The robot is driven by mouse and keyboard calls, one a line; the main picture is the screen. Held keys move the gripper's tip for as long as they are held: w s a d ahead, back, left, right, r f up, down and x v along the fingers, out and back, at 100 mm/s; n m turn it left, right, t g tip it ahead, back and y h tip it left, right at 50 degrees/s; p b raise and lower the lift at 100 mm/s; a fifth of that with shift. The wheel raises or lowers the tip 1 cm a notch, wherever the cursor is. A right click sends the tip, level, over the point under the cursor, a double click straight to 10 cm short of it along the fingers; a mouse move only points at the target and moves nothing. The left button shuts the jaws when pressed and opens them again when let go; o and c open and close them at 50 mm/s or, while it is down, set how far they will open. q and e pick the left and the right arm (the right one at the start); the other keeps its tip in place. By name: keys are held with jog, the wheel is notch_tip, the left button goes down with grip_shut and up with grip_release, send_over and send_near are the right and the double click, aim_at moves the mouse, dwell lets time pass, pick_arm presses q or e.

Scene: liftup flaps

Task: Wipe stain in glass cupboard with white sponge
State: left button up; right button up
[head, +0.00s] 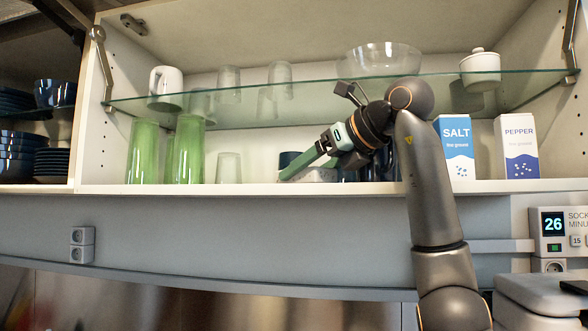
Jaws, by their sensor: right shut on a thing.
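The open cupboard has a white bottom board (250,188) and a glass shelf (225,112) across its middle. My right arm reaches up from the lower right into the lower compartment, below the glass shelf. My right gripper (290,174) points down to the left, near the bottom board. It is shut on a pale block (318,175), which looks like the white sponge and is partly hidden by the fingers. Whether the sponge touches the board is hard to tell. No stain can be made out. My left gripper is not in view.
Green glasses (188,150) and a clear glass (228,167) stand left of the gripper. Salt (457,148) and pepper (517,147) boxes stand right. A white mug (164,82), glass bowl (385,58) and lidded pot (480,68) are on the glass shelf.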

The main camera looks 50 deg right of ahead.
jog(key=shift+s+d, duration=0.2)
jog(key=shift+s, duration=0.1)
jog(key=shift+f, duration=0.2)
jog(key=shift+w+a+r, duration=0.1)
jog(key=shift+w+a, duration=0.7)
jog(key=shift+w, duration=0.7)
jog(key=shift+w+a+r, duration=0.1)
jog(key=shift+w+a, duration=0.65)
jog(key=shift+w, duration=0.7)
jog(key=shift+w+a, duration=0.8)
jog(key=shift+w, duration=0.7)
jog(key=shift+w+a+f, duration=0.1)
jog(key=shift+w+a, duration=0.3)
jog(key=shift+w, duration=0.25)
jog(key=shift+w+a+f, duration=0.1)
jog(key=shift+w+a, duration=0.25)
jog(key=shift+w, duration=0.3)
jog(key=shift+w+d+r, duration=0.1)
jog(key=shift+w+d, duration=0.25)
jog(key=shift+d, duration=0.3)
jog(key=shift+w+d, duration=0.3)
jog(key=shift+d, duration=0.3)
jog(key=shift+s+d, duration=0.95)
jog(key=shift+s, duration=1)
jog(key=shift+s+d, duration=0.9)
jog(key=shift+s, duration=1)
jog(key=shift+s+d, duration=0.95)
jog(key=shift+s, duration=1)
